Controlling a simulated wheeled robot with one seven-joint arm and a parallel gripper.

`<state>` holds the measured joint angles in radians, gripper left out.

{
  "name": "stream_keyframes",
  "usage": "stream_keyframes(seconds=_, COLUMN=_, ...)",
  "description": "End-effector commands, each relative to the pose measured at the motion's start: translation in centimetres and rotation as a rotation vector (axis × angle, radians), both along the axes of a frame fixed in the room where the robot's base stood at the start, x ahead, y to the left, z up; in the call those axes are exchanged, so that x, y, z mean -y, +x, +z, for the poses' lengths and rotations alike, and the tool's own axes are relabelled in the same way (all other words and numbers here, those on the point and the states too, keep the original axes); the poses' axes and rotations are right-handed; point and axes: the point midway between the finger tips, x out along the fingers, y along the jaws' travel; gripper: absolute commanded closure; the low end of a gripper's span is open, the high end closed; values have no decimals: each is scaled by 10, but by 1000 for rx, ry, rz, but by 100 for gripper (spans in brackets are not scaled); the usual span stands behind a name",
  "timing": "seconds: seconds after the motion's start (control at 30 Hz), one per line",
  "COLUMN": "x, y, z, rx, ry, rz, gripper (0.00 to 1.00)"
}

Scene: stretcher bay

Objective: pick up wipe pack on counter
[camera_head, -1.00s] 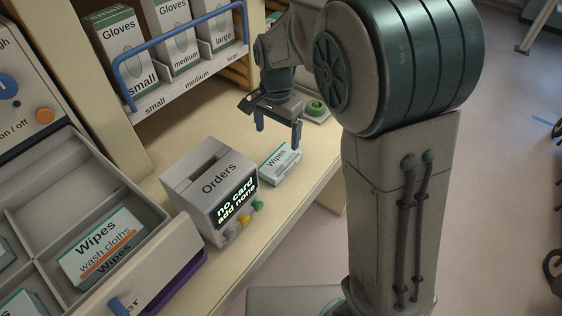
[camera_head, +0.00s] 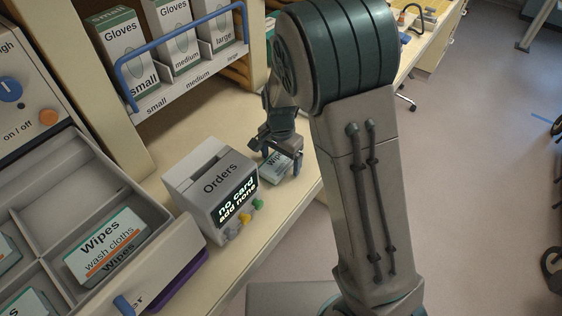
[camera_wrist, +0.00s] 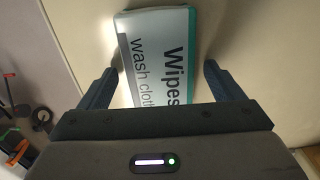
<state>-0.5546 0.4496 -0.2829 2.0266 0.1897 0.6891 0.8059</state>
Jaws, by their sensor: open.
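The wipe pack (camera_head: 277,167) lies flat on the counter (camera_head: 292,206), just right of the Orders box. It is white with a teal edge; the wrist view shows its "Wipes wash cloths" label (camera_wrist: 158,60). My gripper (camera_head: 282,165) is lowered over the pack, and partly hides it in the head view. In the wrist view my gripper's two fingers (camera_wrist: 160,82) are open, one on each side of the pack. A gap shows beside the right finger; the left finger is close to the pack's edge. I cannot tell whether it touches.
The Orders box (camera_head: 210,187), reading "no card add none", stands close left of the pack. A rack of glove boxes (camera_head: 180,68) with a blue rail is behind. A divided drawer (camera_head: 165,262) at lower left holds other wipe packs. The counter's front edge is near.

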Motion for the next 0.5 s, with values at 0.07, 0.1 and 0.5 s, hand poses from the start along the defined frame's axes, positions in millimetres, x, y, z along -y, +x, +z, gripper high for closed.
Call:
stream_keyframes(seconds=0.07, x=0, y=0, z=0, rx=0, ry=0, rz=0, gripper=13)
stream_keyframes(seconds=0.1, x=0, y=0, z=0, rx=0, ry=0, rz=0, gripper=24)
stream_keyframes(seconds=0.5, x=0, y=0, z=1, rx=0, ry=0, rz=-1, gripper=63)
